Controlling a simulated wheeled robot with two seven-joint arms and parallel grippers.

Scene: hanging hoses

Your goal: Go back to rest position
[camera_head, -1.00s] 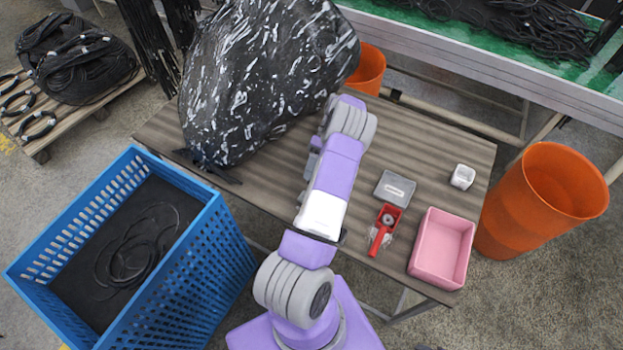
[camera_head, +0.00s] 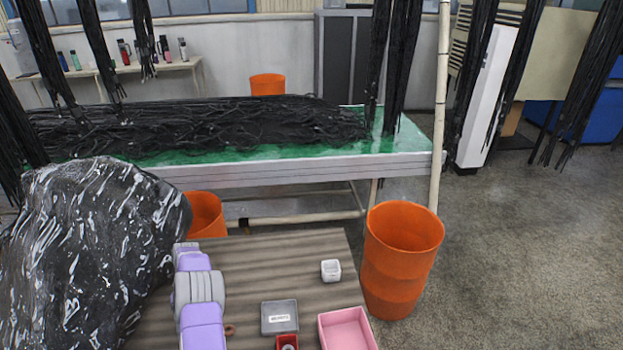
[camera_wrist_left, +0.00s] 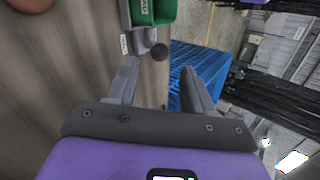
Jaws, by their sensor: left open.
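My left gripper (camera_wrist_left: 160,77) shows in the left wrist view with its two grey fingers spread apart and nothing between them. The striped wooden table (camera_wrist_left: 60,80) is to the left of the fingers and a blue crate (camera_wrist_left: 200,62) is beyond them. In the head view a purple and white arm of mine (camera_head: 200,300) reaches over the table (camera_head: 240,255), beside a large black plastic bag (camera_head: 85,250). I cannot tell which arm it is, and its fingers are not visible there. My right gripper is not seen.
On the table are a grey box (camera_head: 279,317), a white cup (camera_head: 331,271), a pink tray (camera_head: 346,330) and a partly cut-off red item. An orange bin (camera_head: 400,262) stands right of it. A green-topped bench (camera_head: 230,155) with black hoses is behind. A green container (camera_wrist_left: 154,10) shows in the wrist view.

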